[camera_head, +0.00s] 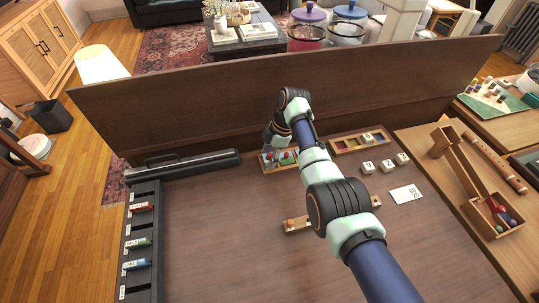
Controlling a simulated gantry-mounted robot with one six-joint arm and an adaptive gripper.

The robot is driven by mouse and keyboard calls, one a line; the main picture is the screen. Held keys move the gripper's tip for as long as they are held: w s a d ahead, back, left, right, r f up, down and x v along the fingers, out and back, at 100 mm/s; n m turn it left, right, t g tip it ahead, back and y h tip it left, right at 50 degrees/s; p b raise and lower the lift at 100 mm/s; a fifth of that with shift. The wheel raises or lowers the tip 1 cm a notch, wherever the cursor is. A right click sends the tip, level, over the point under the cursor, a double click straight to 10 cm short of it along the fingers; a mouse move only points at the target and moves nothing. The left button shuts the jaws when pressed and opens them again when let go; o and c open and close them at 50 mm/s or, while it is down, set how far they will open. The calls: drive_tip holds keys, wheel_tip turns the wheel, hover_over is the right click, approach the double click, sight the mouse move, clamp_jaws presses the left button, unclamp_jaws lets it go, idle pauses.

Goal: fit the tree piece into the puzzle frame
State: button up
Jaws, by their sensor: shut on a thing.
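The puzzle frame (268,171) is a small wooden-rimmed tray with a coloured inside, lying near the back middle of the table. My gripper (283,156) is low over the frame, partly hidden by my wrist. It is shut on a small piece, taken to be the tree piece. The piece is too small and too covered to make out its shape, and I cannot tell whether it touches the frame or sits in a slot. Small red, green and pale bits show inside the frame.
A wooden tray with coloured slots (345,148) lies right of the frame, with several numbered blocks (386,165) and a white card (406,194) nearby. A wooden strip (296,224) lies partly under my arm. A black sorting rack (142,225) stands left. A raised panel (200,110) borders the back.

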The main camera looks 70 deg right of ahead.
drive_tip(key=shift+f+b, duration=0.4)
drive_tip(key=shift+f, duration=0.15)
idle(0.4)
drive_tip(key=shift+r, duration=0.1)
drive_tip(key=shift+r+p, duration=0.35)
drive_tip(key=shift+p, duration=0.15)
drive_tip(key=shift+f, duration=0.4)
idle(1.0)
drive_tip(key=shift+r, duration=0.45)
drive_tip(key=shift+p, duration=0.35)
drive_tip(key=shift+f+b, duration=0.45)
drive_tip(key=shift+f, duration=0.05)
drive_tip(key=shift+r, duration=0.1)
idle(0.4)
drive_tip(key=shift+r+p, duration=0.35)
drive_tip(key=shift+p, duration=0.15)
